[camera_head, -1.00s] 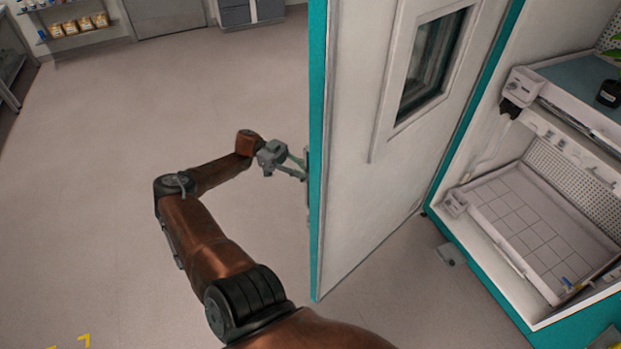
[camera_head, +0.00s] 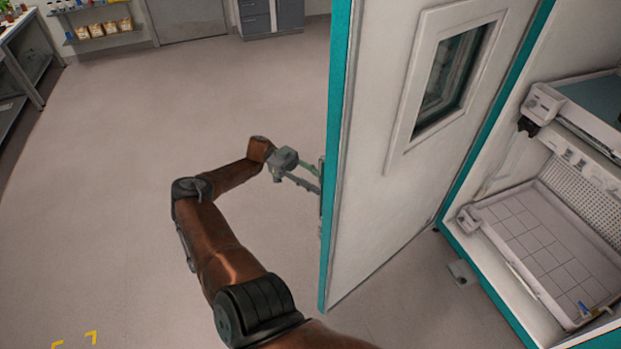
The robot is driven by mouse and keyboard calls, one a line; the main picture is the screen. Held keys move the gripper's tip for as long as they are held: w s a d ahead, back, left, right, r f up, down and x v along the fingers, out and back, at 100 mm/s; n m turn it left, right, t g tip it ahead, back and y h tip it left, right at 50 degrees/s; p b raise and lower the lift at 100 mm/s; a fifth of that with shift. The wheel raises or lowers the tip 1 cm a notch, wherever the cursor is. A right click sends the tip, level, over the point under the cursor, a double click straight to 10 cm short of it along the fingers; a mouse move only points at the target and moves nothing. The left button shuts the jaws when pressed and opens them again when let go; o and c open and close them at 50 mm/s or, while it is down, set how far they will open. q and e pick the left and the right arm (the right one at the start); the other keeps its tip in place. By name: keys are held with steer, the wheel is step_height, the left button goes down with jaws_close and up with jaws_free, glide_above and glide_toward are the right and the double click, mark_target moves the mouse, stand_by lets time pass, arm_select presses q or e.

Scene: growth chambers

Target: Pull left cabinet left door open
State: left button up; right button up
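The left cabinet's door (camera_head: 400,200) is white with a teal edge and a small window. It stands swung wide open, out from the cabinet (camera_head: 480,275) on the right. A thin strip of its handle (camera_head: 322,178) shows at the outer face, mostly hidden behind the door's edge. My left gripper (camera_head: 312,182) is at this handle on the door's outer side. Its two fingers are visibly apart and point at the door; their tips meet the handle strip, and I cannot see whether they touch it. My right gripper is not in view.
Inside the cabinet are a tiled lower tray (camera_head: 550,240) and a blue-grey upper shelf (camera_head: 600,100). A small grey object (camera_head: 463,273) sits on the floor near the cabinet. The floor left of the door is clear. Grey drawers (camera_head: 270,18) stand far back.

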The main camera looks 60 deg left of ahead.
arm_select(q)
steer(key=shift+v, duration=2.8)
